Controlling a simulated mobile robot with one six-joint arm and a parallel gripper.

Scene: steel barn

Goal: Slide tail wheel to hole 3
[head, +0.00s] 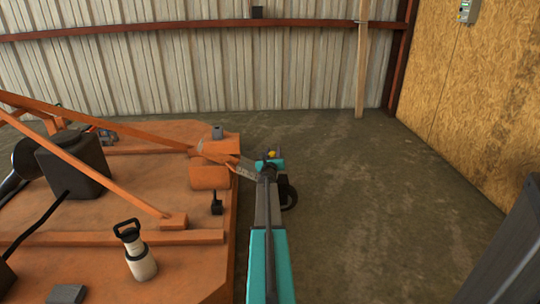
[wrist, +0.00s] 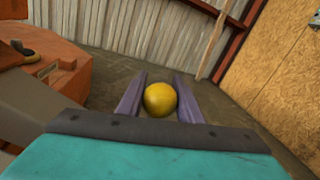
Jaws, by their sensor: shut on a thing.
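The tail wheel (head: 289,195) is a dark wheel just off the right edge of the orange mower deck, partly hidden behind my arm. A grey bar (head: 246,170) runs from the orange bracket (head: 211,174) at the deck's edge toward the wheel. Marks on the bar are too small to read as numbered holes. My gripper (head: 271,154) is at the bar's outer end, above the wheel. In the wrist view its purple fingers are shut on a round yellow knob (wrist: 160,99). What lies under the knob is hidden.
The orange deck (head: 180,262) fills the left, with a white-and-black sprayer bottle (head: 137,250), a black box (head: 73,163) and a slanting orange brace (head: 110,128). Bare floor (head: 370,220) lies to the right. A metal wall and a wooden panel (head: 490,100) stand behind and right.

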